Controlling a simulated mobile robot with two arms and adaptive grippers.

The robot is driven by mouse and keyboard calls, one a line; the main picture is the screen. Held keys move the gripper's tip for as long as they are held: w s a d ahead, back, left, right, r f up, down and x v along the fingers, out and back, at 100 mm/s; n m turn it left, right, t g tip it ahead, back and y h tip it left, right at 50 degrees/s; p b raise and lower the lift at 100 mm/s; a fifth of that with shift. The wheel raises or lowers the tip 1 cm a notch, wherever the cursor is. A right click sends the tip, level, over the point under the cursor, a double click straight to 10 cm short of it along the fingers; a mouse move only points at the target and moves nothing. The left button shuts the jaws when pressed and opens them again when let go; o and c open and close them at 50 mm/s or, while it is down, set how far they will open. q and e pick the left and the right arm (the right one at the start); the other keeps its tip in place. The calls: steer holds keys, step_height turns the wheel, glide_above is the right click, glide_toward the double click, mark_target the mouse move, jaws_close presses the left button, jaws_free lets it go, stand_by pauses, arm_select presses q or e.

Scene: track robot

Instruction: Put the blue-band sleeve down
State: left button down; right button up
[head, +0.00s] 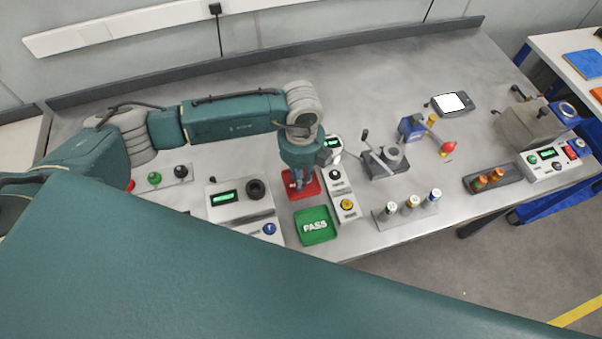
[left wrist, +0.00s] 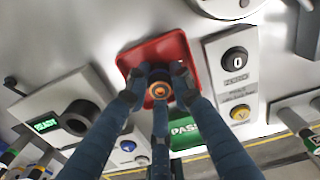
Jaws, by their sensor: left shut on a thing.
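My left gripper (head: 297,182) points down over the small red tray (head: 306,190), next to the green PASS tray (head: 315,225). In the left wrist view its fingers (left wrist: 160,92) are closed around a sleeve (left wrist: 160,89), seen end-on as a dark round piece with an orange-brown ring inside. The sleeve is within the outline of the red tray (left wrist: 128,62). I cannot tell whether it touches the tray floor. Its blue band does not show; the fingers hide its sides. My right gripper is not in view.
A grey gauge box with a green display (head: 240,200) stands left of the trays, a button box (head: 342,195) right. Further right are a rack of several sleeves (head: 411,204), a lever fixture (head: 385,162) and a dark tray with two orange-brown pieces (head: 510,178).

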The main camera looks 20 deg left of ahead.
arm_select(q)
steer(key=c, duration=1.9)
jaws_free()
steer(key=shift+f, duration=0.1)
steer(key=shift+o, duration=0.5)
steer(key=shift+r, duration=0.3)
step_height(320, 180, up, 10)
steer(key=b, duration=0.3)
steer(key=shift+w+d+r+b, duration=0.1)
steer(key=shift+w+r+b, duration=0.05)
steer(key=shift+r+b, duration=0.15)
steer(key=shift+r, duration=0.6)
